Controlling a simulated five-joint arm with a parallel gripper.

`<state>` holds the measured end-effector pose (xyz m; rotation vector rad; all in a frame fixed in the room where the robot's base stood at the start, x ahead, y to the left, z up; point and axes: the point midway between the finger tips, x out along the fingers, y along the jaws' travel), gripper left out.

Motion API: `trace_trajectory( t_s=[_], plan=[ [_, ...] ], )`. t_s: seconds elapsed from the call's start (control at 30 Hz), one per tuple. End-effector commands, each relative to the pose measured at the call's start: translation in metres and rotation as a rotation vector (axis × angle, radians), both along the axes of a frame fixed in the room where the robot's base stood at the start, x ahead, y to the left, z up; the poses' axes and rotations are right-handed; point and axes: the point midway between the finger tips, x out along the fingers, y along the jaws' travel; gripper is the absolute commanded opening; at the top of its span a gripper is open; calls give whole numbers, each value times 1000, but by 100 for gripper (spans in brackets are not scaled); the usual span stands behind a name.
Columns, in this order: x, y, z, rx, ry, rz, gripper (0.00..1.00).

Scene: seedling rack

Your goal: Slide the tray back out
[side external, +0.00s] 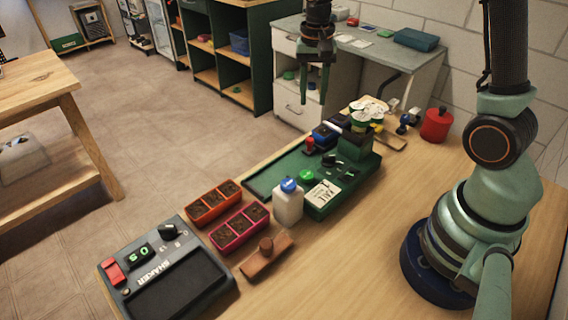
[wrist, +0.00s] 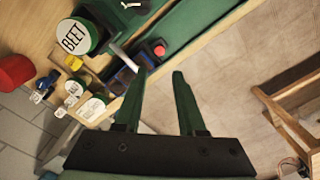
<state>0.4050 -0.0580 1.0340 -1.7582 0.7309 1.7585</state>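My gripper (side external: 315,96) hangs fingers-down above the far end of the bench in the side view. In the wrist view my gripper (wrist: 157,78) has its two green fingers apart with nothing between them. Two small soil-filled trays lie near the front left of the bench: an orange tray (side external: 211,218) and a magenta tray (side external: 238,246). Both are well away from my gripper, and neither shows in the wrist view. A long green station (side external: 264,190) with a raised green block (side external: 354,147) stands mid-bench. I cannot tell whether a tray is inside it.
A grey shaker (side external: 195,296), a wooden block with a knob (side external: 264,261) and a white bottle (side external: 288,208) stand close to the trays. Lidded tubs, one a BEET tub (wrist: 75,36), and a red canister (side external: 436,125) stand at the far end.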

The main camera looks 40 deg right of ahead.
Motion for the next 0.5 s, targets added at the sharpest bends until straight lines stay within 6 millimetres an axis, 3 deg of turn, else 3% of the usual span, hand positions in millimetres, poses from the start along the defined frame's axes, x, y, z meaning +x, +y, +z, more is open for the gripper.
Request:
trace_trajectory(
  t_s=[0.5],
  plan=[
    [-2,0,-88,1,5,2,40]
  ],
)
